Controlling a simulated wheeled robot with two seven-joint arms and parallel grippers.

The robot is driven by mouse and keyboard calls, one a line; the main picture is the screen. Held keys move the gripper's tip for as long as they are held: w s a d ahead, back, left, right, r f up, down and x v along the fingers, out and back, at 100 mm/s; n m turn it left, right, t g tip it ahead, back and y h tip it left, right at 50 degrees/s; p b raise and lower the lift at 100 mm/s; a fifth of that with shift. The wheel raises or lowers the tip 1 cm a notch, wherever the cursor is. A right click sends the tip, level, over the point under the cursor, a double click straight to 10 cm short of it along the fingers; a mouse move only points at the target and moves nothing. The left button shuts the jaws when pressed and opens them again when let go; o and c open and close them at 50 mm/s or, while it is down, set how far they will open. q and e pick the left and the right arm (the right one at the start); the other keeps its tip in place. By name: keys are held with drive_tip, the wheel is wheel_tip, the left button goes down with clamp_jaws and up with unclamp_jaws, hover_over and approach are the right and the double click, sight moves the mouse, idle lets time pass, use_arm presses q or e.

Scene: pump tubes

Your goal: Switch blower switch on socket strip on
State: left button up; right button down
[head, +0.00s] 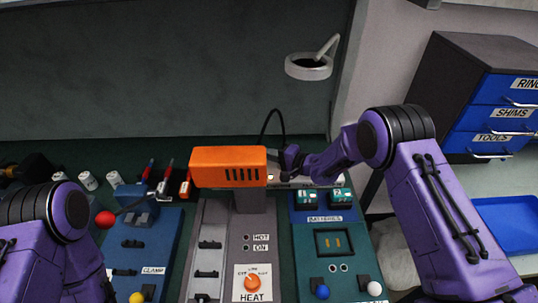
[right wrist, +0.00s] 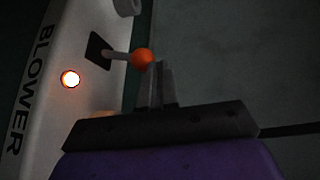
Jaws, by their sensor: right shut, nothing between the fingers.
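The socket strip (right wrist: 45,95) is a pale bar marked BLOWER in the right wrist view. Its blower switch (right wrist: 120,56) is a grey lever with an orange ball tip, rising from a dark square plate. A round indicator light (right wrist: 70,78) beside the label glows. My right gripper (right wrist: 160,68) is shut and empty, its fingertips right beside the orange ball; I cannot tell if they touch. My left gripper is not in view.
The heat panel (head: 253,270) stands below the orange box, with the batteries panel (head: 307,250) to its right. The clamp panel (head: 140,245) with a red-ball lever (head: 105,219) is at left. A magnifier lamp (head: 309,67) hangs above. Drawers (head: 500,102) stand at right.

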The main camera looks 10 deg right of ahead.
drive_tip(key=s+d+r+p, duration=0.2)
drive_tip(key=d+r+p, duration=0.3)
drive_tip(key=d, duration=0.2)
drive_tip(key=shift+s+d+r+p, duration=0.3)
drive_tip(key=shift+d+r+p, duration=0.05)
drive_tip(key=shift+r, duration=0.05)
